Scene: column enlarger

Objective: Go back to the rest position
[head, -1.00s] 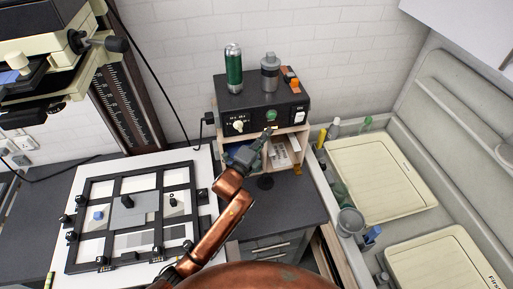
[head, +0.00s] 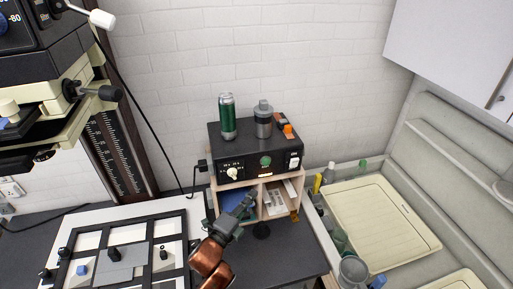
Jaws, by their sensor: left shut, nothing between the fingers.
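My left gripper (head: 246,202) is shut and empty. It is in front of the wooden shelf box (head: 223,201), below the black timer box (head: 227,158), and appears apart from the timer's front. The timer has a white knob (head: 232,174), a green button (head: 266,161) and a lit orange display. My copper-coloured left arm comes up from the bottom edge. My right gripper is not in view.
A green can (head: 227,117) and a grey canister (head: 263,120) stand on the timer. The enlarger (head: 60,75) is at the left, above a black-framed easel (head: 150,240). A sink with cream trays (head: 375,225) is at the right.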

